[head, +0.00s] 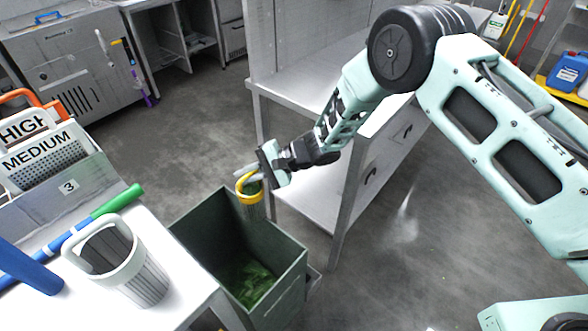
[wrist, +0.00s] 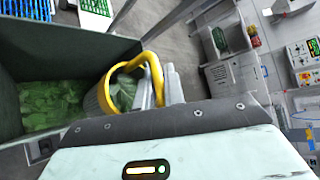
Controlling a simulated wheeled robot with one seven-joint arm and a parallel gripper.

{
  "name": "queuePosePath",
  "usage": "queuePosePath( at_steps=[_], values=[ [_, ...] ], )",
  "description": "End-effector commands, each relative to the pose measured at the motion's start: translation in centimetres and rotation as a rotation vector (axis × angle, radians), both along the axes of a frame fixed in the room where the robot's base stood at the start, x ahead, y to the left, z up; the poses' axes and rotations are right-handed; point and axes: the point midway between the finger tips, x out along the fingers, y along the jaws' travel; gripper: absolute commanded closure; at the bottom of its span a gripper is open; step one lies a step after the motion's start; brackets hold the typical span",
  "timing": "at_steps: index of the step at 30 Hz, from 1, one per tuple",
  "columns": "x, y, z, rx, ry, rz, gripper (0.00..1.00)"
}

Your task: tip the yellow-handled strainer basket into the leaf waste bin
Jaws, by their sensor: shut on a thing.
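The yellow-handled strainer basket (head: 251,196) hangs over the dark green waste bin (head: 293,268) in the head view. In the wrist view the basket's yellow rim and handle (wrist: 106,95) show, with green leaves inside the basket. My gripper (head: 254,176) is shut on the yellow handle at the basket's upper side. The basket looks close to upright in the head view. The bin is open at the top, and green leaves (wrist: 50,105) lie in its bottom. The basket's lower part is partly hidden in the wrist view.
A white table at the left holds a grey-white basket (head: 140,280), a green and blue bar (head: 117,200) and signs reading HIGH and MEDIUM (head: 40,150). A metal shelf table (head: 345,190) stands close behind my gripper. Open floor (head: 430,240) lies at the right.

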Motion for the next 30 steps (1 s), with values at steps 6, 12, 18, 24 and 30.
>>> queuePosePath(
  at_steps=[6,12,18,24,30],
  values=[
    [-1.6,5.3,-0.5,0.002,0.004,0.206,1.00],
    [-2.3,6.9,-0.6,0.001,0.005,0.274,1.00],
    [-2.9,7.0,-0.5,-0.003,-0.065,0.281,1.00],
    [-4.1,6.8,-0.8,-0.014,-0.226,0.280,1.00],
    [-5.1,6.8,-1.5,-0.023,-0.386,0.276,1.00]
  ],
)
